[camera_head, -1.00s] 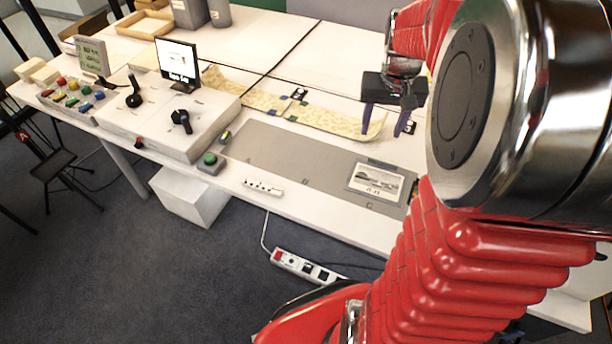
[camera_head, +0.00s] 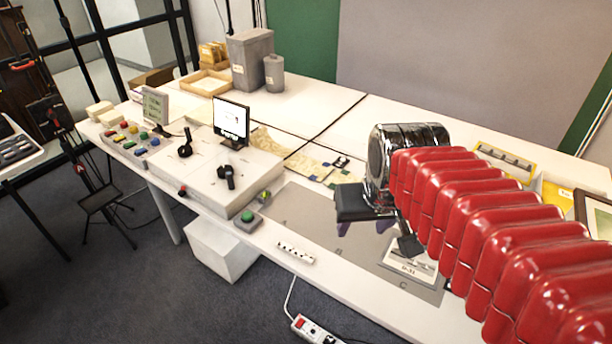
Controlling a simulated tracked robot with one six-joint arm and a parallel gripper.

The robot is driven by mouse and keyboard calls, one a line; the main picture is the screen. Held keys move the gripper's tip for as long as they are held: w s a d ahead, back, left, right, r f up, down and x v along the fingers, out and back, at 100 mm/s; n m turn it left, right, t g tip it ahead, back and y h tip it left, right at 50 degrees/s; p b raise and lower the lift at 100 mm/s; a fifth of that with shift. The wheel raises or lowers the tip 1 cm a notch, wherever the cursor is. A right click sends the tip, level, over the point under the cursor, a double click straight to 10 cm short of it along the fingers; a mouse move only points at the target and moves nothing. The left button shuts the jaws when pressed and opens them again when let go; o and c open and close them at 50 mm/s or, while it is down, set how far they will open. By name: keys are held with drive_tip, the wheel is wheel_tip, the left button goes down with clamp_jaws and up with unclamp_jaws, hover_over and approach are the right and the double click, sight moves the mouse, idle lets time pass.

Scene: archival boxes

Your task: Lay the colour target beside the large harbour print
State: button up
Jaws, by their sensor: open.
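My gripper (camera_head: 364,228) is open over the grey mat (camera_head: 310,225), its purple fingers pointing down with nothing between them. A grey picture on a white card (camera_head: 408,262) lies at the mat's right end, just right of the gripper and partly covered by it and my arm. I cannot tell whether it is the harbour print. Another grey picture with a yellow border (camera_head: 506,160) lies farther back, partly behind my red arm. I cannot make out the colour target for certain; a white strip with dark spots (camera_head: 296,253) lies at the table's front edge.
A grey box with a green button (camera_head: 248,220) stands left of the mat. A white console with a small screen (camera_head: 231,120) is beyond it. A patterned sheet (camera_head: 310,165) lies behind the mat. The white tabletop (camera_head: 340,120) is clear at back centre.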

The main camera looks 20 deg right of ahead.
drive_tip(key=s+a+n+t, duration=0.1)
drive_tip(key=s+a+n, duration=0.1)
drive_tip(key=s+a, duration=0.3)
drive_tip(key=shift+a+y, duration=0.35)
drive_tip(key=shift+y, duration=0.05)
